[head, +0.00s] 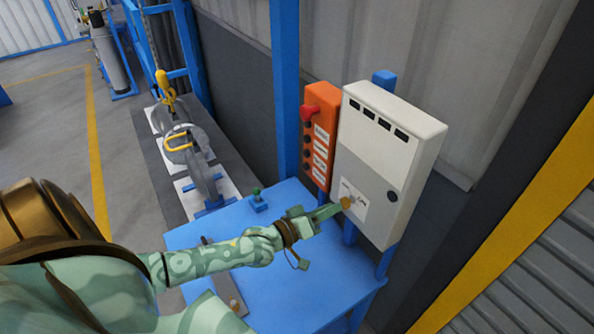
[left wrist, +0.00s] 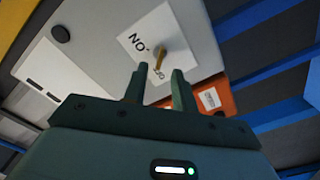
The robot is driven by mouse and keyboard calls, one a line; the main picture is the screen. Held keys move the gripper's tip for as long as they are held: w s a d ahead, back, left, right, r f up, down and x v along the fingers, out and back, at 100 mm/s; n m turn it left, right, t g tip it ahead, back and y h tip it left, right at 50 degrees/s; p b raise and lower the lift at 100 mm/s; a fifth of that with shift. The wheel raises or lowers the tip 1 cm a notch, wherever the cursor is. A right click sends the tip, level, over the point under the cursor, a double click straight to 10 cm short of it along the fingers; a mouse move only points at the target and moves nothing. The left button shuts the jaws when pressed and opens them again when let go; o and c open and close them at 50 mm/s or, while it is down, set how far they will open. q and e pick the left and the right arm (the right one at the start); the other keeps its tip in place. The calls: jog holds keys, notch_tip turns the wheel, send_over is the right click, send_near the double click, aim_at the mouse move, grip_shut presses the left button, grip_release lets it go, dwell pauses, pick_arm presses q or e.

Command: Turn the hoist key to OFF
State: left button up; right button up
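The hoist key (head: 346,202) is a small brass-coloured key on the lower front of the pale grey control box (head: 383,152). It also shows in the left wrist view (left wrist: 159,62), on a white label (left wrist: 176,40) with ON and partly hidden OFF lettering. My left gripper (head: 333,209) reaches the box from the left. In the left wrist view my left gripper (left wrist: 158,84) is open, its two fingers apart, with the key in line with the gap between them. I cannot tell whether the fingertips touch the key. My right gripper is not in view.
An orange pendant (head: 320,135) with a red button hangs left of the box. A yellow hook (head: 165,88) hangs above a grey flanged shell (head: 190,150) at the left.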

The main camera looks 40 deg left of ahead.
pick_arm(q)
jog(key=v, duration=1.2)
jog(key=shift+s+b, duration=0.2)
jog(key=shift+b, duration=0.25)
jog(key=shift+a, duration=0.1)
